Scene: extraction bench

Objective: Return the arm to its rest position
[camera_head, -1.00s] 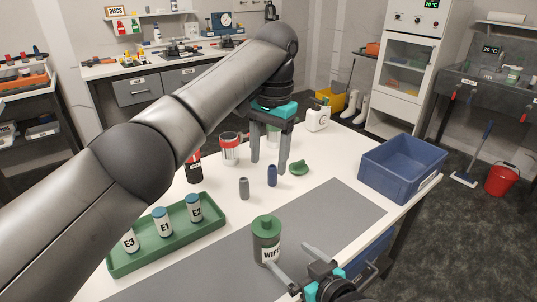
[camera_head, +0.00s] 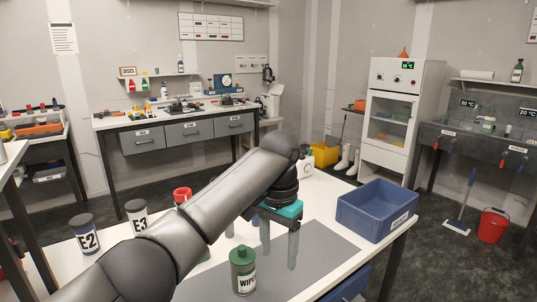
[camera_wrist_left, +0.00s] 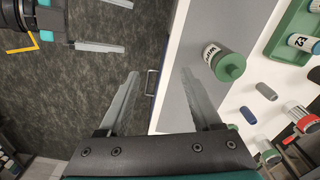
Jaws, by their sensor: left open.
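My left arm comes in from the left in the head view. Its gripper (camera_head: 279,258) is open and empty, pointing down over the grey mat (camera_head: 320,245), just right of the green-lidded wipes bottle (camera_head: 243,272). In the left wrist view the open fingers (camera_wrist_left: 160,80) have floor and the bench edge between them. The wipes bottle (camera_wrist_left: 222,62) is right of them, apart from the right finger. My right gripper (camera_wrist_left: 120,25) shows at the upper left there, fingers apart and empty. It is out of the head view.
A blue bin (camera_head: 377,210) stands at the bench's right end. Dark-lidded jars E2 (camera_head: 84,234) and E3 (camera_head: 137,217) stand left of my arm.

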